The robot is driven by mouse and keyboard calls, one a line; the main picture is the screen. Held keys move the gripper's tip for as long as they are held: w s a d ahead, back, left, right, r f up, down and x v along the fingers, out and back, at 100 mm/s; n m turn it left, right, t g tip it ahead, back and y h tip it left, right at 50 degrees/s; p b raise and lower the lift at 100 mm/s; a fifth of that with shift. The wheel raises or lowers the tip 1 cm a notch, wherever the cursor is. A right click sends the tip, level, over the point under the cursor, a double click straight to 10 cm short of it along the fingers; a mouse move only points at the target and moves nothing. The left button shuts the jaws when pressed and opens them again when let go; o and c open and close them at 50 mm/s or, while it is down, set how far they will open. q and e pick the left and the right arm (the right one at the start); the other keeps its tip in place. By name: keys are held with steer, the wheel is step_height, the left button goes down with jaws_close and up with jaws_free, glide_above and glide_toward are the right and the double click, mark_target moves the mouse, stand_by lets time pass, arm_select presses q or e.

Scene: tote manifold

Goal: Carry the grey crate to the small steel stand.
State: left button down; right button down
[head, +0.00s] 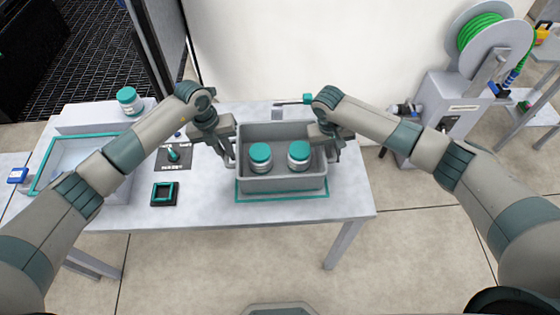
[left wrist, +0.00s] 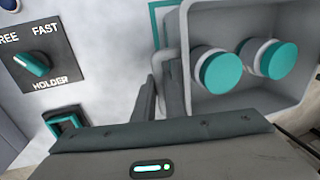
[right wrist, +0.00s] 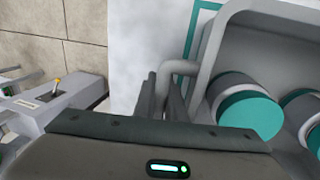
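The grey crate (head: 284,185) stands upright on the white table, within a teal outline, and holds two white jars with teal lids (head: 260,157) (head: 298,155). My left gripper (head: 229,160) is at the crate's left end, its fingers close together on the handle there; they also show in the left wrist view (left wrist: 160,95). My right gripper (head: 335,152) is at the right end, with the handle (right wrist: 180,68) between its fingers in the right wrist view. A small grey metal stand (head: 540,117) shows at the right edge; I cannot tell whether it is the steel stand named.
The white table (head: 215,205) also carries a teal-rimmed tray (head: 60,150), a jar (head: 129,100), a black switch plate (head: 173,156) and a dark square holder (head: 164,194). A green hose reel (head: 485,35) on a grey cabinet stands right. Floor is clear in front.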

arm_select(q)
steer(key=shift+r, duration=0.2)
arm_select(e)
steer(key=shift+r, duration=0.15)
